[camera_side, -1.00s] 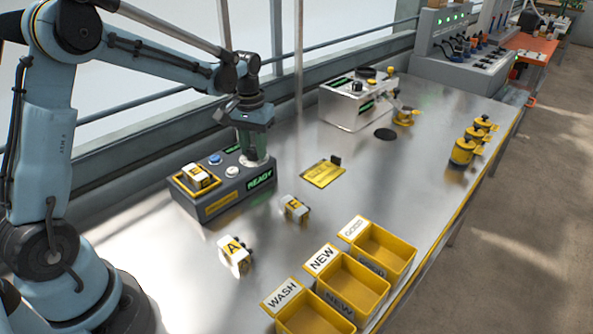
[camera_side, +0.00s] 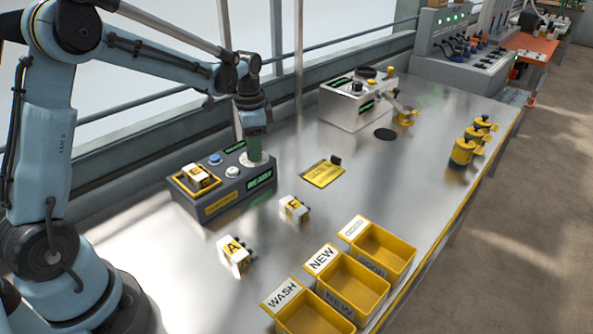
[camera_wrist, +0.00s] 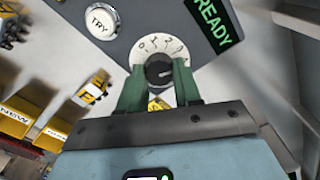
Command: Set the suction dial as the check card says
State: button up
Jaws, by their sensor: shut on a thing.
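The suction dial (camera_wrist: 159,71) is a dark knob on a pale numbered ring on a dark grey box (camera_side: 232,188). My gripper (camera_wrist: 158,88) has its green fingers closed on the knob from both sides. In the side view my gripper (camera_side: 255,147) points down at the box's right rear, and its fingers hide most of the dial. Low numbers show on the ring; the exact pointer setting is too small to tell. A green READY display (camera_wrist: 212,22) is lit beside the dial.
A white TRY button (camera_wrist: 101,22) and a blue button (camera_side: 215,159) sit on the box. A yellow-white block (camera_side: 200,179) rests on it. Blocks A (camera_side: 235,257) and another (camera_side: 294,208) lie in front. Yellow bins (camera_side: 352,287) stand at the front right.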

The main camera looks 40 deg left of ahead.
jog(key=shift+m, duration=1.1)
jog(key=o, duration=1)
jog(key=shift+o, duration=0.2)
notch_tip(320, 180, up, 12)
jog(key=shift+r, duration=0.1)
jog(key=s+d+f+n+t, duration=0.2)
jog(key=s+d+n+t, duration=0.1)
jog(key=s, duration=0.4)
jog(key=s+d+f+n+t, duration=0.2)
jog(key=s+d+n+t, duration=0.2)
jog(key=s+d, duration=0.3)
jog(key=shift+s+d+f+n, duration=0.15)
jog(key=shift+d+f+n, duration=0.1)
jog(key=shift+f+n, duration=0.25)
